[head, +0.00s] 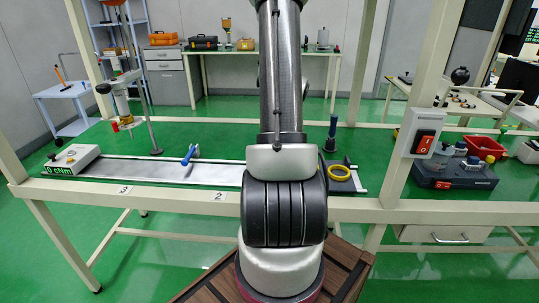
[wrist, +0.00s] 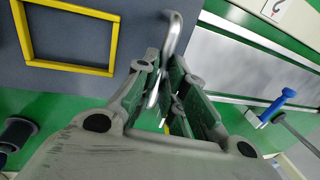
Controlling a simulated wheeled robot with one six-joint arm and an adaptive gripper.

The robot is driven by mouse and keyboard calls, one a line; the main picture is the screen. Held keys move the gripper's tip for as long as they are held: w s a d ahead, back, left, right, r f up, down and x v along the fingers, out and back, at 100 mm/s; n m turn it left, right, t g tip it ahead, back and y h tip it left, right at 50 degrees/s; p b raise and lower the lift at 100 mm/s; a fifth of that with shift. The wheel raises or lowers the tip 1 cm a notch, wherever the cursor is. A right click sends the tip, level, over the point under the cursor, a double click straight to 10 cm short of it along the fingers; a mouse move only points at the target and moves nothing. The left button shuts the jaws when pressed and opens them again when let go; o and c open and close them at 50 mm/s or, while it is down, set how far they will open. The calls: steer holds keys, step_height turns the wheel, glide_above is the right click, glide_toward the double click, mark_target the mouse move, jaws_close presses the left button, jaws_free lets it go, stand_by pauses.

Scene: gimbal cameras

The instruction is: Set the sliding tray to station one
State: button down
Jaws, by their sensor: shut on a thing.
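The sliding tray is a dark grey flat plate with a yellow square outline, filling the upper left of the wrist view (wrist: 75,12). A bent metal handle (wrist: 175,32) stands at its edge. My gripper (wrist: 165,85) is shut on this handle, its green-padded fingers on both sides. In the head view my arm hides the gripper and handle. A dark plate, likely part of the tray, shows right of my arm (head: 348,186). The silver rail track (head: 140,172) runs left along the bench, with labels 3 (head: 124,190) and 2 (head: 219,196) on the front edge. No label 1 is visible.
A blue-handled lever (head: 189,155) stands on the track left of my arm. A readout box (head: 72,160) sits at the track's left end. A switch box (head: 424,131) is on the right post.

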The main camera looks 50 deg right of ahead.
steer(key=shift+s+d, duration=0.15)
steer(key=c, duration=1.5)
jaws_free()
steer(key=shift+s+d, duration=0.1)
step_height(320, 180, up, 12)
steer(key=s+d, duration=0.1)
steer(key=shift+s+d, duration=0.2)
steer(key=shift+s, duration=0.2)
steer(key=shift+f, duration=0.15)
steer(key=s+a+r+n+t, duration=0.1)
steer(key=s+a+r+n, duration=0.1)
steer(key=a, duration=0.7)
steer(key=s+a+r+n+h, duration=0.1)
steer(key=s+a+r+n, duration=0.1)
steer(key=a+r+n, duration=0.3)
steer(key=s+a+r+n+t, duration=0.1)
steer(key=a+r, duration=0.5)
steer(key=a, duration=0.7)
steer(key=shift+s+n+t, duration=0.3)
steer(key=shift+s+n, duration=0.3)
steer(key=shift+n, duration=0.6)
